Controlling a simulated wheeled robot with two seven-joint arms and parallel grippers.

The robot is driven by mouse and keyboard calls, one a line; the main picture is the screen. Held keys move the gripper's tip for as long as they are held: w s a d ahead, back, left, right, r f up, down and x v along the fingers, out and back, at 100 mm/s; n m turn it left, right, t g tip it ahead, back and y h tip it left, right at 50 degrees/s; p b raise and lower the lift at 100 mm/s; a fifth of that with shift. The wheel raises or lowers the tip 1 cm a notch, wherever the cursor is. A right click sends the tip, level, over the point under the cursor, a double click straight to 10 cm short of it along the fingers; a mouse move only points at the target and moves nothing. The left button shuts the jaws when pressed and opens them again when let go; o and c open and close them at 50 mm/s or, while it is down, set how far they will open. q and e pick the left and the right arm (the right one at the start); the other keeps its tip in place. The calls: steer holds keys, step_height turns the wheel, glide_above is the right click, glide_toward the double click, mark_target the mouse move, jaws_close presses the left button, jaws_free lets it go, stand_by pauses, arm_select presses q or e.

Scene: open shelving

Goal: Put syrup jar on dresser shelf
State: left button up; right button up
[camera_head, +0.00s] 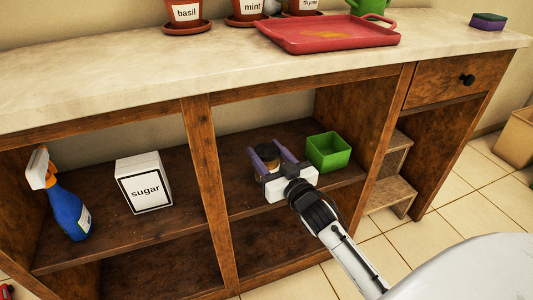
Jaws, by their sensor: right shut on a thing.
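The syrup jar (267,152) has a dark lid and a brown body, partly hidden by my gripper. It is at the shelf (240,206) in the right-hand open bay of the wooden dresser. My right gripper (267,158) reaches into this bay from the lower right. Its two purple fingers are shut on the jar, one on each side. I cannot tell whether the jar's base touches the shelf. My left gripper is not in view.
A green box (328,153) stands close to the right of my gripper. A sugar box (144,183) and a blue spray bottle (68,208) stand in the left bay. A wooden post (207,180) divides the bays. The countertop (120,80) overhangs above.

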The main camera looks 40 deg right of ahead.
steer(key=o, duration=1)
steer(key=shift+f, duration=0.1)
steer(key=o, duration=0.5)
steer(key=shift+c, duration=0.2)
steer(key=shift+s, duration=0.25)
arm_select(q)
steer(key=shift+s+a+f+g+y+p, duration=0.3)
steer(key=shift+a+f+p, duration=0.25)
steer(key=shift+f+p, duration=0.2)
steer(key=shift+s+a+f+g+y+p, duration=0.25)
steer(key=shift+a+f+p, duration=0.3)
steer(key=shift+p, duration=0.3)
arm_select(e)
steer(key=s+a, duration=0.1)
steer(key=s, duration=1)
steer(key=shift+s+a, duration=0.2)
steer(key=shift+a, duration=0.1)
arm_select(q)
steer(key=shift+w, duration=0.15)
